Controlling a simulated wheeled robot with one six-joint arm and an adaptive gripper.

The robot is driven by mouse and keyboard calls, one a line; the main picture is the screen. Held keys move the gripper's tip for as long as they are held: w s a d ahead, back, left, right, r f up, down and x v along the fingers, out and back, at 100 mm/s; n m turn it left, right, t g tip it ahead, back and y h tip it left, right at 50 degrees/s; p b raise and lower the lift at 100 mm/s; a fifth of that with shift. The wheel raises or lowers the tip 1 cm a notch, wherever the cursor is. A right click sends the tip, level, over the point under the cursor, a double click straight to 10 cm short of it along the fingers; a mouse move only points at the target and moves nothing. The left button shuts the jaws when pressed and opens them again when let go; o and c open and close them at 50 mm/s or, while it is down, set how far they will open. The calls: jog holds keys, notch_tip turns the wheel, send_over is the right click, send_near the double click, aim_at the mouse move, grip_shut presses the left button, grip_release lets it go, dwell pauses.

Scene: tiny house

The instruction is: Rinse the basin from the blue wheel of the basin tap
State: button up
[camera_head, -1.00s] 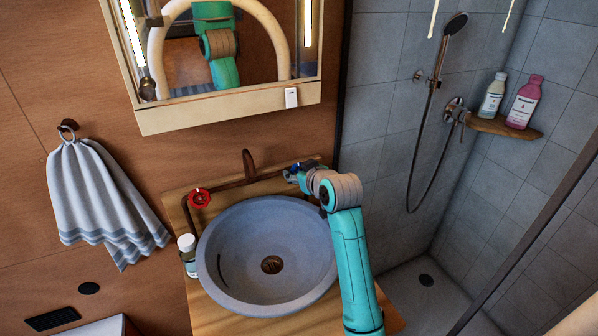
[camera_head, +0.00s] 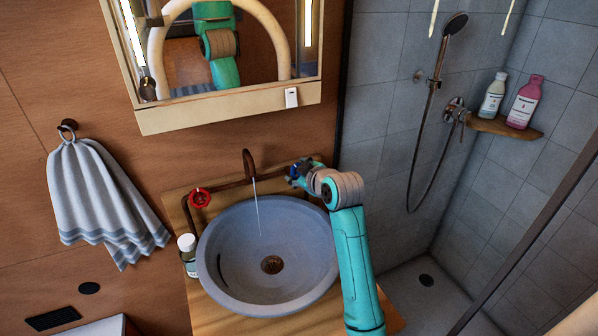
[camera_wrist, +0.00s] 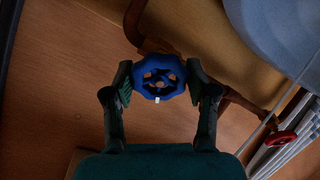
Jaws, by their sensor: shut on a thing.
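The blue wheel (camera_wrist: 160,78) sits between the two fingers of my gripper (camera_wrist: 160,90) in the wrist view, and the fingers are shut on its rim. In the head view my gripper (camera_head: 298,174) is at the right side of the tap (camera_head: 248,165), and the wheel is mostly hidden there. A thin stream of water (camera_head: 257,208) runs from the spout into the grey round basin (camera_head: 215,262). The red wheel (camera_head: 200,198) is on the left side of the tap; it also shows in the wrist view (camera_wrist: 281,139).
A small white-capped bottle (camera_head: 188,258) stands left of the basin on the wooden counter (camera_head: 222,313). A mirror cabinet (camera_head: 235,108) hangs above. A striped towel (camera_head: 100,200) hangs at left. The tiled shower (camera_head: 400,130) is at right.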

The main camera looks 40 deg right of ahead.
jog(key=n, duration=0.6)
jog(key=shift+f+n, duration=0.1)
jog(key=shift+n, duration=0.2)
dwell(0.4)
jog(key=o, duration=1.2)
jog(key=v, duration=1.2)
